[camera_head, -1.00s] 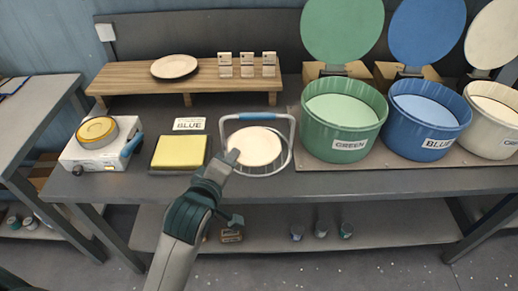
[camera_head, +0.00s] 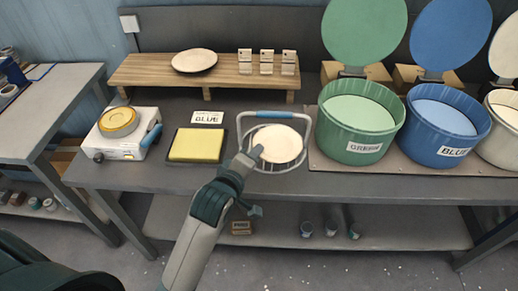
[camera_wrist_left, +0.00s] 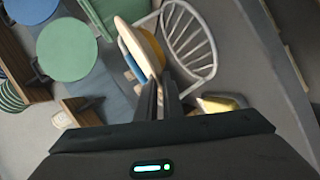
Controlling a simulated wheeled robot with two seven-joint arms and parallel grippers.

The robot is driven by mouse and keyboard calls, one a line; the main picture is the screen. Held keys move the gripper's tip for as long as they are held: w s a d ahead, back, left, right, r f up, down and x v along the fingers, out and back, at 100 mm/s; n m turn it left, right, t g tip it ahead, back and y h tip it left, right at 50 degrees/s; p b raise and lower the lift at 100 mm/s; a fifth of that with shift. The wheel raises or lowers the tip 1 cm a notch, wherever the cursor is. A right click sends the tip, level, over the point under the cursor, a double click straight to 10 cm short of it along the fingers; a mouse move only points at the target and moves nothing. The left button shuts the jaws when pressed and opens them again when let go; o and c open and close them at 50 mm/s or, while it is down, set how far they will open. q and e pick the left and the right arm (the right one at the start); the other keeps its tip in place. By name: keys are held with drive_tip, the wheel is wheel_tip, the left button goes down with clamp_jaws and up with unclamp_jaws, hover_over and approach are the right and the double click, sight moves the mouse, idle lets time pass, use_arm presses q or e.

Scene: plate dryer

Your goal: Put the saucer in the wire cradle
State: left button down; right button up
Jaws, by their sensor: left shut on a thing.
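My left gripper (camera_head: 252,156) is shut on the rim of a pale cream saucer (camera_head: 280,143). In the left wrist view the saucer (camera_wrist_left: 143,42) is seen nearly edge-on, clasped between the fingers (camera_wrist_left: 161,92). The wire cradle (camera_head: 240,135), white with a blue handle bar, stands on the bench. In the head view the saucer overlaps its inside. In the left wrist view the cradle's wires (camera_wrist_left: 190,38) show beside the saucer. I cannot tell whether the saucer touches the wires. My right gripper is not in view.
Left of the cradle are a yellow pad (camera_head: 196,145), a "BLUE" card (camera_head: 207,117) and a hotplate (camera_head: 120,133). A green tub (camera_head: 355,133) and a blue tub (camera_head: 440,135) stand right. A plate (camera_head: 195,60) lies on a wooden shelf (camera_head: 150,70) behind.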

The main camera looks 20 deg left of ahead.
use_arm(q)
drive_tip(key=w+a+f, duration=0.1)
drive_tip(key=w, duration=0.1)
drive_tip(key=w+a+f+p, duration=0.1)
drive_tip(key=w+f, duration=0.1)
drive_tip(key=w, duration=0.1)
drive_tip(key=w+a+f+p, duration=0.1)
drive_tip(key=w+f, duration=0.1)
drive_tip(key=w, duration=0.1)
drive_tip(key=shift+a, duration=0.15)
drive_tip(key=shift+w+a+f, duration=0.2)
drive_tip(key=shift+w+f, duration=0.15)
drive_tip(key=shift+w, duration=0.15)
drive_tip(key=shift+f+p, duration=0.55)
drive_tip(key=shift+f, duration=1.5)
drive_tip(key=shift+f, duration=0.15)
